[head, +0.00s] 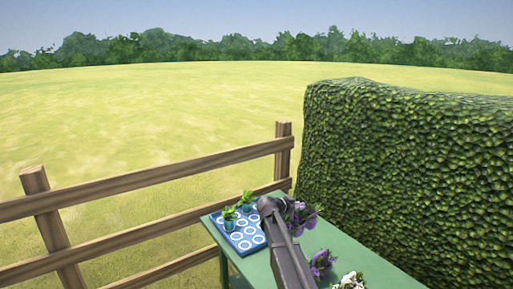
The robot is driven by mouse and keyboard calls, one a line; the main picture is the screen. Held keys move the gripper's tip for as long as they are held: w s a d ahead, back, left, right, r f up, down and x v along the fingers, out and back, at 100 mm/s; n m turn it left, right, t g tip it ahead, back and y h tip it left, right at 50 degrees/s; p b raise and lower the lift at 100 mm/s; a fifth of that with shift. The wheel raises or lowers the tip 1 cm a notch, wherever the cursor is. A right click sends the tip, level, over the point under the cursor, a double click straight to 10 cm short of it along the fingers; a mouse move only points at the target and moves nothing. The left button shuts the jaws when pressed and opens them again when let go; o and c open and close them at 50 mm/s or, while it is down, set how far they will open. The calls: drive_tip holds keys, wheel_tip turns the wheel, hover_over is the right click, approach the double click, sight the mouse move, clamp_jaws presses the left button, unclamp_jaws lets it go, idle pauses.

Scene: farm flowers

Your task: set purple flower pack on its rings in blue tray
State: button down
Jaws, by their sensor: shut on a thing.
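The purple flower pack (300,218), with purple blooms and purple pots, is just right of the end of my arm, over the far part of the green table. My gripper (290,207) is mostly hidden behind my arm, against the pack's left side, and is shut on it. I cannot tell how high the pack is held. The blue tray (257,240) with white rings lies at the table's left end, left of the gripper. Several rings show bare in its middle and near parts.
Two green plants in teal pots (229,223) (247,208) stand on the tray's far-left part. Another purple flower plant (322,262) and a white-flowered plant (350,281) are on the green table (355,257) at right. A wooden fence (150,183) and hedge (410,170) stand beyond.

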drive_tip(key=shift+r, duration=0.15)
drive_tip(key=shift+f, duration=0.2)
idle(2.0)
drive_tip(key=shift+r, duration=0.15)
wheel_tip(320, 180, up, 7)
drive_tip(key=p, duration=0.7)
wheel_tip(320, 180, down, 7)
drive_tip(key=b, duration=0.7)
idle(0.4)
idle(0.4)
wheel_tip(320, 180, up, 7)
drive_tip(key=p, duration=0.7)
wheel_tip(320, 180, down, 7)
drive_tip(key=b, duration=0.7)
idle(0.6)
